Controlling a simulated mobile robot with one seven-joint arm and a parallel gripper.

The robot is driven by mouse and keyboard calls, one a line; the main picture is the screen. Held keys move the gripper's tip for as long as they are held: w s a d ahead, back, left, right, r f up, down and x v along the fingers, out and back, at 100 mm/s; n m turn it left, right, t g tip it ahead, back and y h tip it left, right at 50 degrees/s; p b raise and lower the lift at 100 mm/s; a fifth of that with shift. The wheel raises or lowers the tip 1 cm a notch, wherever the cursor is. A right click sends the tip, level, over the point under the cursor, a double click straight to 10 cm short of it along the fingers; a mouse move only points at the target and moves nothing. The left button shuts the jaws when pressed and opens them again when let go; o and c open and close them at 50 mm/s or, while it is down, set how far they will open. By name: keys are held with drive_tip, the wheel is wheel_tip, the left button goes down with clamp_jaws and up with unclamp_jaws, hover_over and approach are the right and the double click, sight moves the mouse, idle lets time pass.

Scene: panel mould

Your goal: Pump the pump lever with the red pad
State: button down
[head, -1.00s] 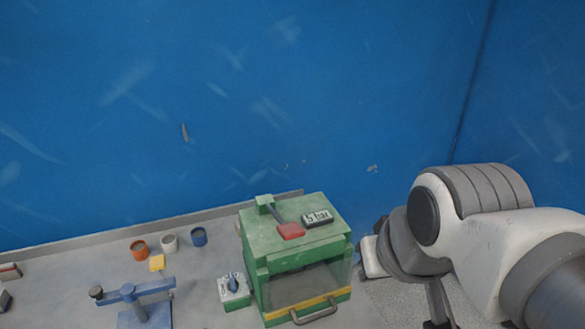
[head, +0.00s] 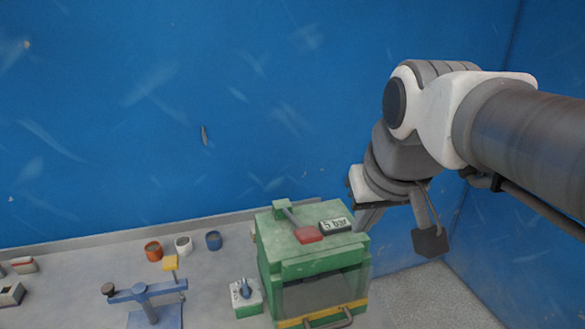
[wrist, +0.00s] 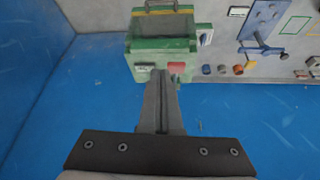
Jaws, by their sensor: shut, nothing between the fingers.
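In the wrist view the red pad (wrist: 177,68) shows just beyond my fingertips. My gripper (head: 368,224) is shut and empty. It is to the right of the press top in the head view, partly hidden behind my wrist, and apart from the pad. In the wrist view my gripper (wrist: 169,80) points towards the press; the depth gap is hard to tell.
A "5 bar" display (head: 336,225) sits beside the pad. A small switch box (head: 245,296) stands left of the press. Orange, white and blue cups (head: 213,241) and a blue clamp (head: 147,294) stand further left. A blue wall (head: 190,100) rises behind.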

drive_tip(key=w+a+n+y+b, duration=0.1)
drive_tip(key=w+a+b, duration=0.2)
drive_tip(key=w, duration=0.8)
drive_tip(key=a+r, duration=0.1)
drive_tip(key=a, duration=0.1)
drive_tip(key=shift+w+a+n+g+b, duration=0.2)
drive_tip(key=shift+a+n+g+b, duration=0.1)
drive_tip(key=shift+a+n+b, duration=0.1)
drive_tip(key=shift+f, duration=0.1)
drive_tip(key=p, duration=0.1)
hover_over(305, 231)
drive_tip(key=f, duration=0.8)
drive_tip(key=shift+s+d+f, duration=0.1)
drive_tip(key=shift+s+f, duration=0.15)
drive_tip(key=shift+f, duration=0.15)
drive_tip(key=f, duration=0.2)
drive_tip(key=s+f, duration=0.1)
drive_tip(key=f, duration=0.1)
drive_tip(key=shift+d, duration=0.15)
